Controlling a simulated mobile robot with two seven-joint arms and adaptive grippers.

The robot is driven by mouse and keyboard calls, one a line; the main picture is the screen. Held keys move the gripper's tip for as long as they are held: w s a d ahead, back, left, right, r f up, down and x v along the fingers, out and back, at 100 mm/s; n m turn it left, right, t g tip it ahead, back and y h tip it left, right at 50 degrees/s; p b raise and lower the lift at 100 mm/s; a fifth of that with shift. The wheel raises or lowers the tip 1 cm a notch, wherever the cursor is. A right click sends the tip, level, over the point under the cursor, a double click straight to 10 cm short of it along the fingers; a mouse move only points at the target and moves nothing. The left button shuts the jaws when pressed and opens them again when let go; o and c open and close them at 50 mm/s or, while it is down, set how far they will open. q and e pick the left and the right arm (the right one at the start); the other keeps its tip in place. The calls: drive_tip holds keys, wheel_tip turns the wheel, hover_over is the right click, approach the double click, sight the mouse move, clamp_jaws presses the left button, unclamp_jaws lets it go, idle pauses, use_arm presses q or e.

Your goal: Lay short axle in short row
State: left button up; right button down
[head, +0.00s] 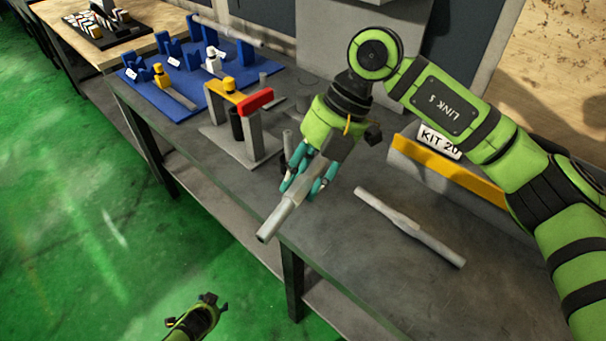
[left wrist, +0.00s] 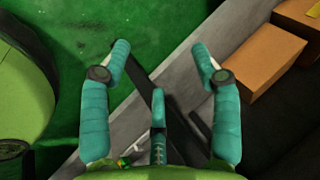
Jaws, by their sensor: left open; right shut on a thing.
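My right gripper (head: 309,179) is shut on a grey stepped axle (head: 282,213), held above the bench near its front edge. The axle's near end points down-left toward the edge. A second, longer-looking grey axle (head: 410,227) lies on the bench to the right. On the left, a blue board (head: 165,97) carries blue V-shaped rests (head: 174,49); a pale shaft (head: 228,32) lies across rests at its back. I cannot tell which rests form the short row. My left gripper (left wrist: 160,68) is open and empty; its arm end shows low in the head view (head: 193,320).
A grey fixture with a red-and-yellow top (head: 256,101) stands between the blue board and my right gripper. A yellow-edged KIT 20 holder (head: 451,169) stands at the back right. A wooden table (head: 117,41) is at far left. Cardboard boxes (left wrist: 262,62) show in the left wrist view.

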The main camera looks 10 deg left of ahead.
drive_tip(key=shift+r, duration=0.1)
use_arm(q)
drive_tip(key=s+d+f+n+g, duration=0.1)
drive_tip(key=s+d+f+n, duration=0.1)
drive_tip(key=s, duration=0.8)
drive_tip(key=s+d+f+n+g+h, duration=0.1)
drive_tip(key=s+d+f+n+g, duration=0.1)
drive_tip(key=s, duration=0.8)
drive_tip(key=s+d+f+n+g, duration=0.2)
drive_tip(key=s+d+f, duration=0.2)
drive_tip(key=s, duration=0.6)
drive_tip(key=shift+d+f, duration=0.3)
drive_tip(key=shift+d, duration=0.2)
